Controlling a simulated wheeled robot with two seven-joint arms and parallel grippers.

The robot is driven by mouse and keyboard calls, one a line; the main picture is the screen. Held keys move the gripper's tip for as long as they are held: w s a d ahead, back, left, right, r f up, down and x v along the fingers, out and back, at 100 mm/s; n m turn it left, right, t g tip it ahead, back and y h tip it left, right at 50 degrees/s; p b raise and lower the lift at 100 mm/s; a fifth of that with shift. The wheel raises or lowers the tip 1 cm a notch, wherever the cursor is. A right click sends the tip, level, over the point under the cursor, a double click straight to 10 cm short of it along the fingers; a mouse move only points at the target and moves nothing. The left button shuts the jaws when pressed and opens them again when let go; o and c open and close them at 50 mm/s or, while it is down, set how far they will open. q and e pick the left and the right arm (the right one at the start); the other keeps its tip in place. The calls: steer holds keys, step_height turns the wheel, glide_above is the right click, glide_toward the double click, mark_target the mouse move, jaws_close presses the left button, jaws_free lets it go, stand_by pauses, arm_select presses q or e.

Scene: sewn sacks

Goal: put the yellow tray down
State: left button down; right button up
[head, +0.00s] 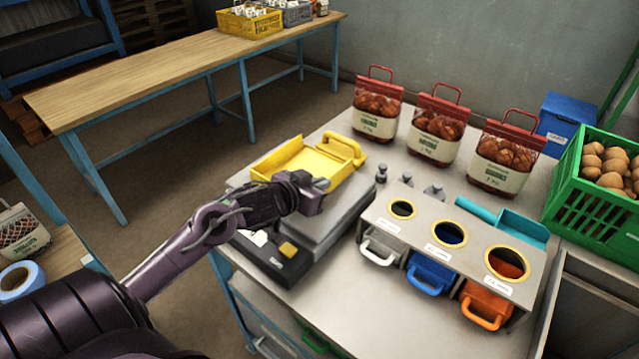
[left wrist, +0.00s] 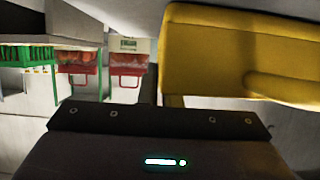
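The yellow tray (head: 300,160) is at the weighing scale (head: 345,215) on the metal bench, over the far part of its grey plate. I cannot tell whether it touches the plate. A loop handle shows at its far right side. My left gripper (head: 318,186) is at the tray's near side and looks shut on it; its fingertips are mostly hidden. In the left wrist view, the yellow tray (left wrist: 230,50) fills the upper right, close to the dark gripper body. My right gripper is not in view.
Right of the scale stand small dark weights (head: 381,173) and a grey dispenser stand (head: 450,235) with grey, blue and orange scoops. Three red-topped sacks (head: 437,125) line the back. A green crate (head: 600,190) is at the right. The scale plate's front is clear.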

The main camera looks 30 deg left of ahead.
arm_select(q)
steer(key=c, duration=1.6)
jaws_free()
steer(key=v, duration=1.2)
steer(key=shift+r, duration=0.15)
